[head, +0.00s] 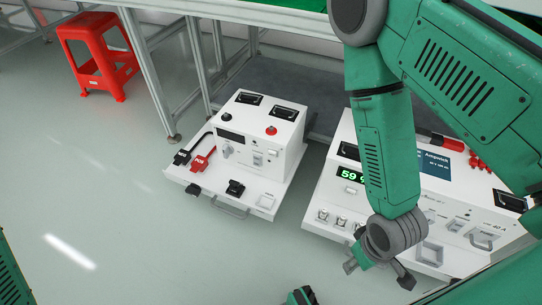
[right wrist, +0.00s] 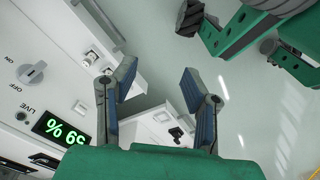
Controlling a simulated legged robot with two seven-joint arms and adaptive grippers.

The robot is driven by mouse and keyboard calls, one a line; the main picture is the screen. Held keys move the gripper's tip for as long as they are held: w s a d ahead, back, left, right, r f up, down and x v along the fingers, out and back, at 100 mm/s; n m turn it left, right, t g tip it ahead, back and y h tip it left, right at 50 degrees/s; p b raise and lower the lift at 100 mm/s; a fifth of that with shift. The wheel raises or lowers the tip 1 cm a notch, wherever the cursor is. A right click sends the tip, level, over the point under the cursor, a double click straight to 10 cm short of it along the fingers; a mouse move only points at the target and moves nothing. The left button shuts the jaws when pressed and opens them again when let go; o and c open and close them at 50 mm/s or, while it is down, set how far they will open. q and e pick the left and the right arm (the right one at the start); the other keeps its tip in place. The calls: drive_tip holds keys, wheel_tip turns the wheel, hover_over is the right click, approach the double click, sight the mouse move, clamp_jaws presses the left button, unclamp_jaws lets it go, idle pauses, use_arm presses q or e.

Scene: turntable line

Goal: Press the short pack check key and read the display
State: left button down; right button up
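The right white unit (head: 325,195) has a lit green display (head: 349,175) that starts with 59; my arm covers its right part. The left white unit (head: 285,160) has a dark display (head: 230,135) and small pale keys with unreadable labels. My right gripper (head: 380,274) is low over the right unit's front; its fingers (right wrist: 155,88) are apart and empty. My left gripper (head: 300,297) is cut off at the bottom edge.
A red emergency-type button (head: 271,130) and red and black connectors (head: 200,162) are on the left unit. A knob marked ON and OFF (right wrist: 32,72) is on the right unit. A red stool (head: 98,55) stands back left. The floor at left is clear.

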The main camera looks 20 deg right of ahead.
clamp_jaws()
